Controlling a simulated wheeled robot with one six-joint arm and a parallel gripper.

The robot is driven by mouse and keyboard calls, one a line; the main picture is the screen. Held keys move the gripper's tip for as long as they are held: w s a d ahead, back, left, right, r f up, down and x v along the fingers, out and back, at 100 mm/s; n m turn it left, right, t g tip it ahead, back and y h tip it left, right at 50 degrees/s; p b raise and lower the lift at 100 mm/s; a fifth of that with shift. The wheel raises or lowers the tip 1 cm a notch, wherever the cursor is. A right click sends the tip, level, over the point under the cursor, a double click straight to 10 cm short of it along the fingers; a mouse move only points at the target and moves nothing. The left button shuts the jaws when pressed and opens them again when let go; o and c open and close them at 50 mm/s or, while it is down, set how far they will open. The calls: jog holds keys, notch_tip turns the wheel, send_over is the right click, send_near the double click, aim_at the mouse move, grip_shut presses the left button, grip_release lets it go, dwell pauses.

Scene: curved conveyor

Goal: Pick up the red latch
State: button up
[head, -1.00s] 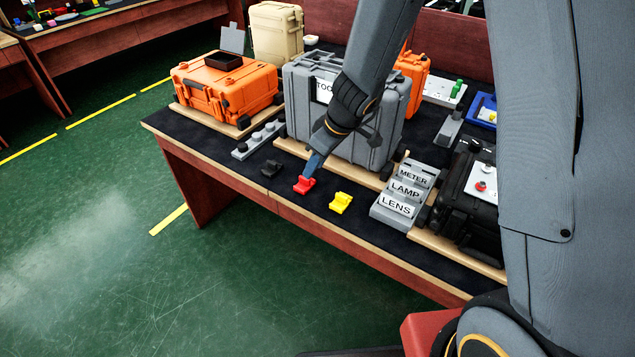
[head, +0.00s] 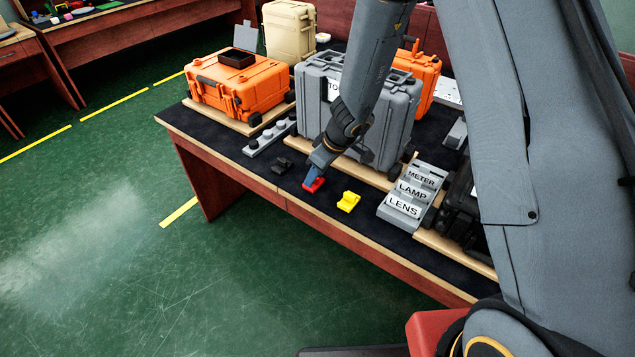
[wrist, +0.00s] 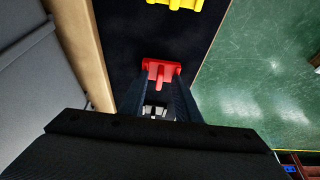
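The red latch (head: 314,186) lies on the dark mat near the table's front edge. In the head view my gripper (head: 314,178) reaches down onto it and hides part of it. In the wrist view the red latch (wrist: 161,70) sits at the tips of my gripper (wrist: 160,88). The two fingers stand apart, one on each side of the latch's narrow middle tab. A gap seems to show between the fingers and the tab; I cannot tell whether they touch the latch.
A yellow latch (head: 348,201) lies to the right and a black latch (head: 281,165) to the left. A grey case (head: 390,105) stands close behind on a wooden board. A label rack (head: 405,198) stands further right. The floor in front is clear.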

jog(key=shift+c, duration=0.2)
grip_shut()
jog(key=shift+r, duration=0.1)
notch_tip(320, 180, up, 13)
jog(key=p, duration=0.2)
jog(key=shift+r, duration=0.15)
dwell(0.8)
jog(key=shift+d, duration=0.1)
